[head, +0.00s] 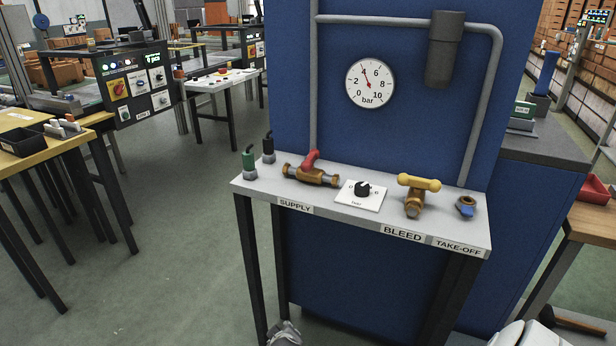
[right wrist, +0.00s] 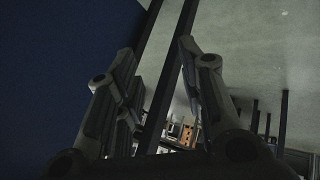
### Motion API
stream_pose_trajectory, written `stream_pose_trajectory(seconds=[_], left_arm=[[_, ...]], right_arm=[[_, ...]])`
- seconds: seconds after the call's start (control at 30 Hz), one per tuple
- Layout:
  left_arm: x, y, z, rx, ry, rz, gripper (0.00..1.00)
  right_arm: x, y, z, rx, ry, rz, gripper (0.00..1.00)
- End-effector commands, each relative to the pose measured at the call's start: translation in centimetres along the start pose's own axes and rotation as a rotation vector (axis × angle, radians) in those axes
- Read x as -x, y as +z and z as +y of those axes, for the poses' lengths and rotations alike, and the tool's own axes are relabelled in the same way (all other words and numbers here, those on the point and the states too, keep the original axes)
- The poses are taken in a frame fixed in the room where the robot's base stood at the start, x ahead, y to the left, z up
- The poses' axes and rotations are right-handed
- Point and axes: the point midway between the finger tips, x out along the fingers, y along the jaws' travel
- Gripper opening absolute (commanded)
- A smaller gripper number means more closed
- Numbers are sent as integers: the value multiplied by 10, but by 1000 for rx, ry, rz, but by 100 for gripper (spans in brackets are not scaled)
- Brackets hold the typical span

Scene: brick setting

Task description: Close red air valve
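The red air valve has a red lever (head: 311,159) on a brass body (head: 312,175). It sits above the SUPPLY label on the grey bench top (head: 262,187) in the head view. The lever is angled up and away from the body, not lying along it. My right gripper (right wrist: 158,50) is open and empty in the right wrist view, near a blue surface and dark posts. A grey piece that seems to be my left gripper (head: 283,334) shows at the bottom edge of the head view, below the bench top; its fingers cannot be made out.
Right of the valve are a black knob (head: 362,188) on a white plate, a yellow-handled valve (head: 418,184) and a take-off fitting (head: 465,206). Green (head: 249,161) and black (head: 268,147) plugs stand left. A pressure gauge (head: 370,83) hangs on the blue panel (head: 340,130).

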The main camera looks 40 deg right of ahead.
Motion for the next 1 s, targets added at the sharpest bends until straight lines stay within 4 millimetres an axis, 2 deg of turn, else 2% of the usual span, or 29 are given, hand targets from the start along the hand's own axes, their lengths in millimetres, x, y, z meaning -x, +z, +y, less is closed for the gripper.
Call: stream_pose_trajectory(seconds=[0.03,0.1,0.17,0.2,0.27,0.3,0.5,0.6,0.7,0.8,1.0], left_arm=[[-3,-12,-1,2,-1,15,40],[7,-26,-2,5,-3,29,40],[17,-38,-2,7,-4,39,40],[24,-44,-3,8,-5,46,40],[36,-52,-4,10,-6,56,40],[44,-57,-4,11,-7,63,40],[79,-68,-6,16,-11,83,40],[80,-68,-6,16,-11,80,40],[77,-68,-6,15,-11,79,40],[74,-68,-6,15,-11,79,40],[75,-68,-6,15,-11,81,40]], right_arm=[[3,-40,20,-39,63,62,36],[23,-86,51,-104,148,130,36],[46,-121,79,-169,219,190,36],[64,-141,97,-218,266,230,36],[94,-166,124,-300,333,292,36],[115,-179,141,-358,374,333,36],[220,-218,218,-658,552,535,36],[249,-236,244,-739,615,607,36],[267,-250,262,-784,659,657,36],[275,-256,271,-805,682,684,36],[266,-263,288,-808,691,689,36]])
